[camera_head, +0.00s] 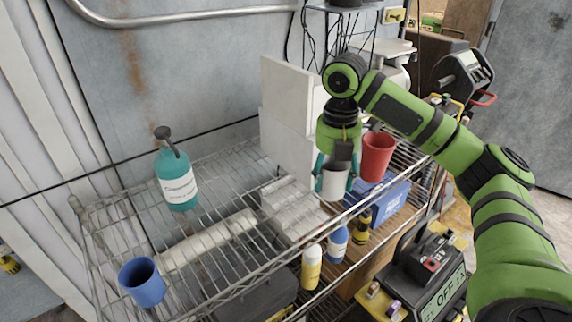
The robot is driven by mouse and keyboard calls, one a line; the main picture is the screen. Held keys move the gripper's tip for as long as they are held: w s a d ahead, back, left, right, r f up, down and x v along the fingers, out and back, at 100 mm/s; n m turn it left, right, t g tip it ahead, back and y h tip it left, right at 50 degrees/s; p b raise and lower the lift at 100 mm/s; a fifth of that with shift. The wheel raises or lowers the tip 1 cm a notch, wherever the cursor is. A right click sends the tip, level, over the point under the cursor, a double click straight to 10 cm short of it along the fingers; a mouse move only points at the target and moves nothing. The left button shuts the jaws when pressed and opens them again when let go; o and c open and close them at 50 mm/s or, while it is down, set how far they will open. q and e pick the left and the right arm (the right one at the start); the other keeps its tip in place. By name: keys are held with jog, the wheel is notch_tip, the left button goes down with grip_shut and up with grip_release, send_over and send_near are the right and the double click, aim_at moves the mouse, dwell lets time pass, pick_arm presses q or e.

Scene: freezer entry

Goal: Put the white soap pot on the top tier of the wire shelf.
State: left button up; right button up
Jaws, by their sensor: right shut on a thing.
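The white soap pot (334,185) is between the teal-tipped fingers of my right gripper (334,174), which is shut on it and points down. The pot looks upright and is over the right part of the wire shelf (291,249). I cannot tell whether its base touches anything, and the fingers cover its sides. The shelf's top tier is a metal wire grid with bare room at its left and middle. My left gripper is not in view.
A red cup (376,157) stands just right of the pot. White boards (287,110) stand behind it. A teal bottle (176,178), a blue cup (142,282) and a pale roll (207,240) are to the left. Small bottles (312,267) are by the front edge.

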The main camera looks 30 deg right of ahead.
jog(key=shift+s+d+r, duration=0.15)
jog(key=shift+d, duration=0.05)
jog(key=shift+a+f+m, duration=0.2)
jog(key=shift+a+m, duration=0.2)
jog(key=shift+m, duration=0.2)
jog(key=s+a+f+m, duration=0.3)
jog(key=a+m, duration=0.5)
jog(key=m, duration=0.3)
jog(key=s+a+f+m, duration=0.3)
jog(key=a+m, duration=0.5)
jog(key=m, duration=0.4)
jog(key=shift+f, duration=0.65)
jog(key=shift+a+r, duration=0.1)
